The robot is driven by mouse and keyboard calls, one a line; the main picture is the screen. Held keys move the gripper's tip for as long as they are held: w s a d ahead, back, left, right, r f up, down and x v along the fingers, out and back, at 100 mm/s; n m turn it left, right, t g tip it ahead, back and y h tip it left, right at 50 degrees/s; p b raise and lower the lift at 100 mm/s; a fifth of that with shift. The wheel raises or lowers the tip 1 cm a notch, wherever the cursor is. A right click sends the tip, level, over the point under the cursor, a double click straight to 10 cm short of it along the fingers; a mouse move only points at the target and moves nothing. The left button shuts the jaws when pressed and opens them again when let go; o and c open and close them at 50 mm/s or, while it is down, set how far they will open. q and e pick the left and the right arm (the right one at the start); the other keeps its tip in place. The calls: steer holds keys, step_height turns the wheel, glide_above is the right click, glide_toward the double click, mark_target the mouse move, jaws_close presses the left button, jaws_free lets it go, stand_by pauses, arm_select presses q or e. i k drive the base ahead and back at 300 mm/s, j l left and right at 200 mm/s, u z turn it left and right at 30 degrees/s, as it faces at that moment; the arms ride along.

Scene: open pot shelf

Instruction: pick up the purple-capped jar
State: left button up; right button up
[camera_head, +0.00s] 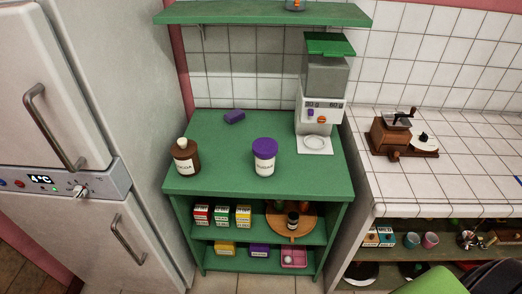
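The purple-capped jar (264,160) stands upright on the green counter top (220,160), near its front edge and right of its middle. It has a white body with a dark printed label that is too small to read surely. Nothing touches it. Neither of my grippers shows in the head view.
A brown jar (186,160) with a pale knob stands left on the counter. A small purple block (234,116) lies behind. A white and grey machine with a green lid (328,45) stands at the back right. A green shelf (260,14) hangs above.

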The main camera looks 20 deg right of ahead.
mark_target(263, 167)
steer(key=k+l+u, duration=0.1)
steer(key=l, duration=0.3)
steer(key=k+l, duration=0.3)
steer(key=k+l+u, duration=0.15)
steer(key=l, duration=0.3)
